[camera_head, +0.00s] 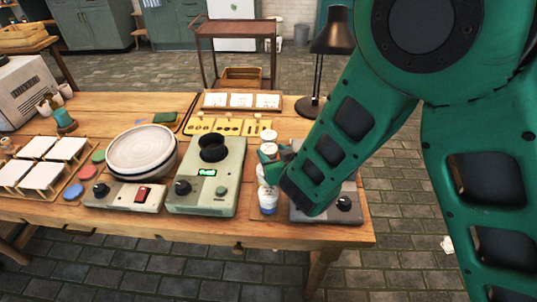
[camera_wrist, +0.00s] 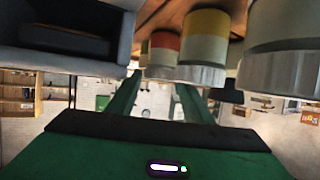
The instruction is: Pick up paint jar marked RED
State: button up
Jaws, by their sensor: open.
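In the wrist view, which looks upside down, a jar with a red band (camera_wrist: 164,42) and a pale lid shows at the top centre, past a yellow-banded jar (camera_wrist: 206,40). No lettering is legible on either. My gripper (camera_wrist: 157,85) is open, its two green fingers pointing toward the red-banded jar. That jar appears between the fingertips but farther off; I cannot tell how far. In the head view my gripper (camera_head: 268,152) is at the row of jars, partly hidden by my wrist. The red band cannot be made out there.
A blue-banded jar (camera_head: 267,198) stands at the row's near end. A grey device with a knob (camera_head: 343,204) sits right of the jars, partly under my arm. A pale green device (camera_head: 213,190) stands left of them. A black lamp (camera_head: 331,40) rises behind.

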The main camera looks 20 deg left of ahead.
jog(key=shift+x, duration=0.75)
jog(key=c, duration=0.8)
jog(key=shift+r, duration=0.1)
